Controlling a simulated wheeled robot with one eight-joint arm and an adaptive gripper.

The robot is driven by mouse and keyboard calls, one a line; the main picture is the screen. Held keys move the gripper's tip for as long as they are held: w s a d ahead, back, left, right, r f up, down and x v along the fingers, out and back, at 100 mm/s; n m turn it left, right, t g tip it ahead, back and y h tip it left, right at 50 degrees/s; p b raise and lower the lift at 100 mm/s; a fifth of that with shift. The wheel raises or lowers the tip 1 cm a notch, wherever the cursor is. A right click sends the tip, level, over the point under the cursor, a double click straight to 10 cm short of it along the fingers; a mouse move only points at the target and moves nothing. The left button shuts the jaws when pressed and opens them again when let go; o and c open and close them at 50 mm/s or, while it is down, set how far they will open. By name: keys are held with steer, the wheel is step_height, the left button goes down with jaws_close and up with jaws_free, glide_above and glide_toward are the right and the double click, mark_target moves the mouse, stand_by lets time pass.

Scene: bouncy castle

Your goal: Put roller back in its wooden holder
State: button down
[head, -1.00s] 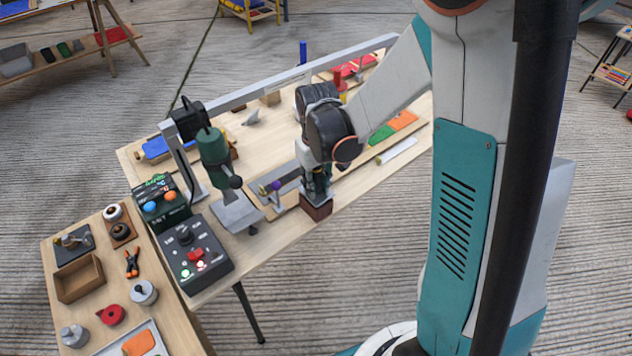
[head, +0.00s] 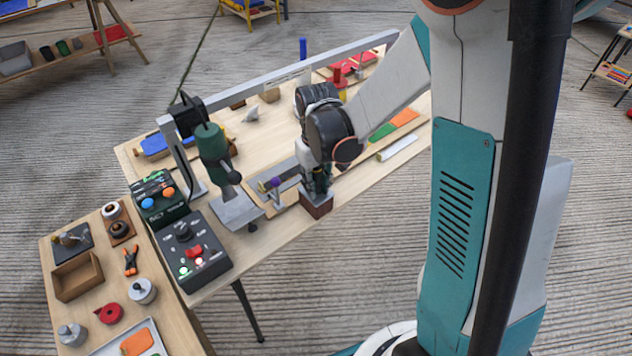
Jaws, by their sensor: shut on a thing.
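My gripper (head: 318,184) points down over the near edge of the long workbench. It is shut on what appears to be the roller, mostly hidden by the fingers. A reddish-brown wooden block with a grey top (head: 316,206), which looks like the wooden holder, is right under the fingertips at the bench edge. I cannot tell whether the roller is seated in it or just above it. A small purple-topped piece (head: 276,183) stands to the left of my gripper, over a grey plate on the bench.
A grey rail (head: 260,89) runs above the bench's far side. A white cylinder (head: 397,147) lies to the right. A side table (head: 95,287) holds small tools.

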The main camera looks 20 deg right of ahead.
steer(key=shift+f, duration=0.1)
stand_by(0.3)
steer(key=c, duration=1.3)
jaws_free()
steer(key=o, duration=0.6)
steer(key=shift+r+p, duration=2.85)
steer(key=shift+r, duration=1.2)
